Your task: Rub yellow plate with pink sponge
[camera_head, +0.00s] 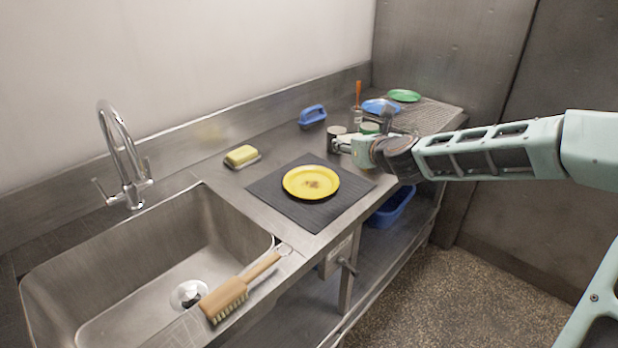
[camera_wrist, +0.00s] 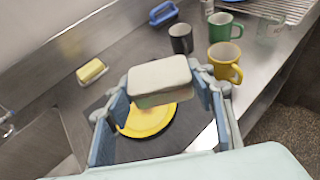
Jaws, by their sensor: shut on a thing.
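A yellow plate (camera_head: 298,188) with a brown smudge near its middle lies on a dark mat (camera_head: 270,190) on the steel counter. It also shows in the wrist view (camera_wrist: 146,124), partly hidden behind the held block. My gripper (camera_head: 338,146) is above the counter, beyond and right of the plate in the head view. In the wrist view my gripper (camera_wrist: 165,105) is shut on a pale, sponge-like block (camera_wrist: 158,73) with a slightly darker lower layer. The block looks cream rather than clearly pink. It is apart from the plate. I cannot make it out in the head view.
A sink (camera_head: 130,270) is at left, with a wooden brush (camera_head: 228,294) on its edge. A yellow sponge-like block (camera_head: 241,154) and a blue-handled brush (camera_head: 312,114) lie along the back. Dark (camera_wrist: 181,38), green (camera_wrist: 222,27) and yellow (camera_wrist: 225,62) mugs stand close to my gripper.

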